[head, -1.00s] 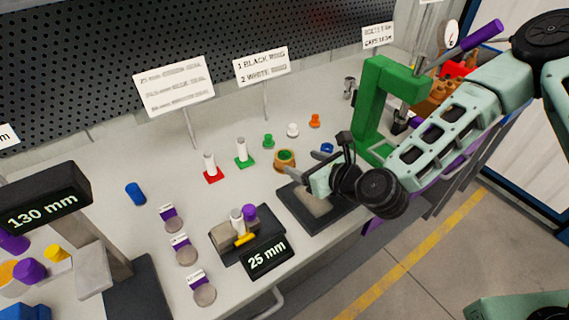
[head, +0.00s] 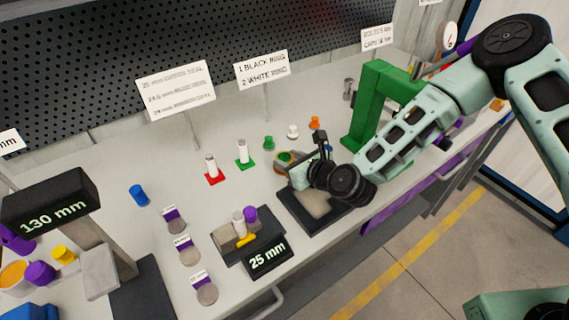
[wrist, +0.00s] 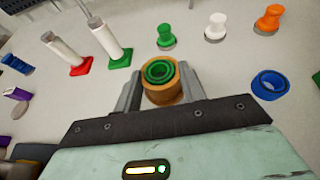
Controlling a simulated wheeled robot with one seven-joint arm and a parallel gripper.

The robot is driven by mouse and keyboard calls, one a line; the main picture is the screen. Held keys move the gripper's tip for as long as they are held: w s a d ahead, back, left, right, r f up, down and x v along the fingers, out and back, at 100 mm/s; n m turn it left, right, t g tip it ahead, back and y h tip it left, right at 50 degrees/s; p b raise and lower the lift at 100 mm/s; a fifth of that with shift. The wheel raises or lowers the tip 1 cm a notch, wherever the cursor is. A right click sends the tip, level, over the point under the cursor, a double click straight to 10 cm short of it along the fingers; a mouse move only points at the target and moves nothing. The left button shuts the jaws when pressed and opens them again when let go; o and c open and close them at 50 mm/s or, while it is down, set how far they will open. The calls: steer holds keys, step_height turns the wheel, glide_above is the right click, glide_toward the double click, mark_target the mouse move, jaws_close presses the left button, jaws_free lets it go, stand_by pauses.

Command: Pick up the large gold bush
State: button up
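The large gold bush (head: 280,157) stands on the bench, a short gold cylinder with green rings inside its top. In the wrist view the bush (wrist: 163,95) sits between the two grey fingers of my gripper (wrist: 162,92), one finger on each side. The fingers look spread; I cannot tell whether either touches the bush. In the head view my gripper (head: 294,165) is low over the bench at the bush, and partly hides it.
Green (wrist: 166,36), white (wrist: 216,27) and orange (wrist: 268,20) small parts stand beyond the bush. A blue ring (wrist: 270,84) lies to the right. White posts stand on red (head: 215,178) and green (head: 246,165) bases to the left. A green frame (head: 372,105) stands at right.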

steer(key=c, duration=0.3)
steer(key=shift+r, duration=0.1)
